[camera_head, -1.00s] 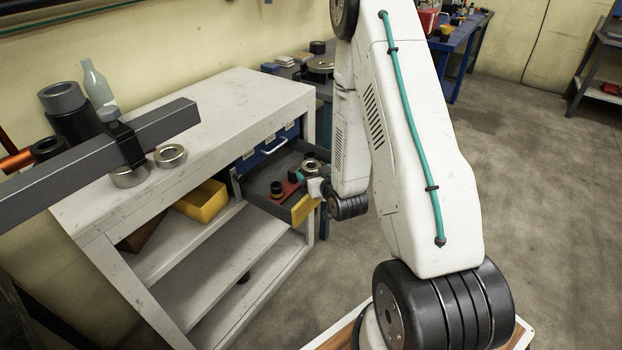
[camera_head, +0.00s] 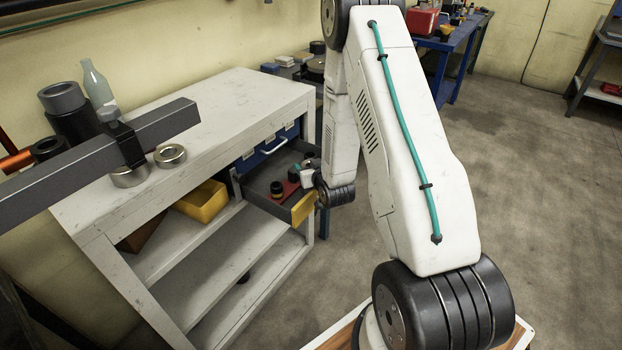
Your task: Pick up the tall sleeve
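The open drawer (camera_head: 257,189) holds a small black cylindrical piece with a reddish band (camera_head: 277,188) and a red piece (camera_head: 291,188). I cannot tell for sure which piece is the tall sleeve. On the bench top, a tall dark cylinder with a grey ring-shaped top (camera_head: 62,98) stands at the far left. My gripper is at the drawer's right end, by the white wrist part (camera_head: 307,178). Its fingers are too small and too hidden by my own arm to read. The ring seen in the drawer earlier is now largely covered.
The grey workbench (camera_head: 225,100) carries two metal rings, one of them clear in view (camera_head: 170,155), and a pale bottle (camera_head: 97,84). A dark grey beam (camera_head: 70,170) crosses the left foreground. A yellow bin (camera_head: 203,201) sits on the shelf below. Floor to the right is clear.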

